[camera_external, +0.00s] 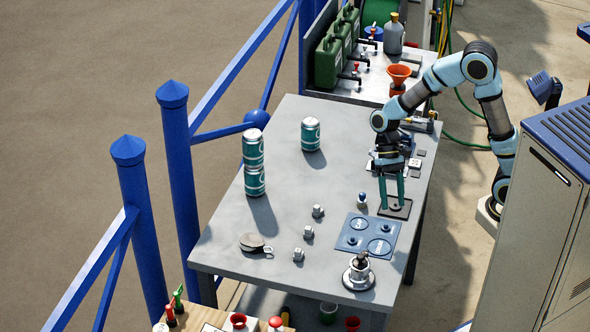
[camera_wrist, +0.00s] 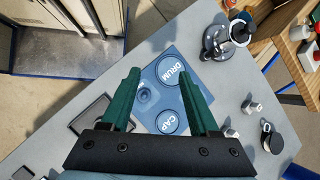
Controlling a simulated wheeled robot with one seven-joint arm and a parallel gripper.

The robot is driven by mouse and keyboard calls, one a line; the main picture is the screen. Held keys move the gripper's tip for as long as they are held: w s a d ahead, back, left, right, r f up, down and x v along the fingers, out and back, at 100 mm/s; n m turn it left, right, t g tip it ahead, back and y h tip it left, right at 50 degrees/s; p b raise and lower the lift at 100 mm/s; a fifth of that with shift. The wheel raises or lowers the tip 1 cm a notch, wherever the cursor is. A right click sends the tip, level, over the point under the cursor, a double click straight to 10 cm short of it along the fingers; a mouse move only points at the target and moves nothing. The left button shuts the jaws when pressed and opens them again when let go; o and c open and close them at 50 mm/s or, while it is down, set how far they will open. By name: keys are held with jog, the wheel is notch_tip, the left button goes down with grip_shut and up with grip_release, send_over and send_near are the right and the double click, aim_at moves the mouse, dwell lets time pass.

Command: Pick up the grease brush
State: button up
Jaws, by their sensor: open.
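My gripper (camera_external: 393,204) is open and points down over the right side of the grey table (camera_external: 274,180). Its two green fingers stand apart in the wrist view (camera_wrist: 157,74), with nothing held between them. I cannot pick out a grease brush for certain in either view. A small blue-topped object (camera_external: 362,200) stands left of the fingers; I cannot tell what it is. A dark flat pad (camera_external: 404,210) lies under the fingertips and shows left of them in the wrist view (camera_wrist: 92,112). A blue mat marked DRUM and CAP (camera_external: 352,241) lies in front (camera_wrist: 160,92).
A metal winch (camera_external: 358,273) stands at the near edge. Several small metal pieces (camera_external: 308,232) and a dark disc with a ring (camera_external: 252,242) lie to the left. Stacked teal cans (camera_external: 254,165) and a single can (camera_external: 310,134) stand farther back. The table's middle is clear.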

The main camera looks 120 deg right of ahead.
jog(key=s+d+r+m+t+y, duration=0.1)
jog(key=s+d+m+t, duration=0.2)
jog(key=d+m+t, duration=0.5)
jog(key=s+d+r+m+t, duration=0.1)
jog(key=s+d+m, duration=0.25)
jog(key=d, duration=0.85)
send_near(361, 199)
jog(key=shift+w+a+f, duration=0.25)
jog(key=shift+a+f, duration=0.1)
jog(key=shift+f, duration=0.05)
jog(key=shift+w+a+f, duration=0.1)
jog(key=shift+w+f, duration=0.05)
jog(key=shift+f, duration=0.05)
jog(key=p+x, duration=0.1)
jog(key=x, duration=0.4)
jog(key=shift+w, duration=0.1)
jog(key=x, duration=0.1)
jog(key=p+x, duration=0.1)
jog(key=x, duration=0.1)
jog(key=p+x, duration=0.1)
jog(key=shift+w+a+r, duration=0.15)
jog(key=shift+w, duration=0.15)
jog(key=shift+w+a+f, duration=0.15)
jog(key=shift+w+f, duration=0.1)
jog(key=shift+w, duration=0.05)
jog(key=shift+c, duration=0.3)
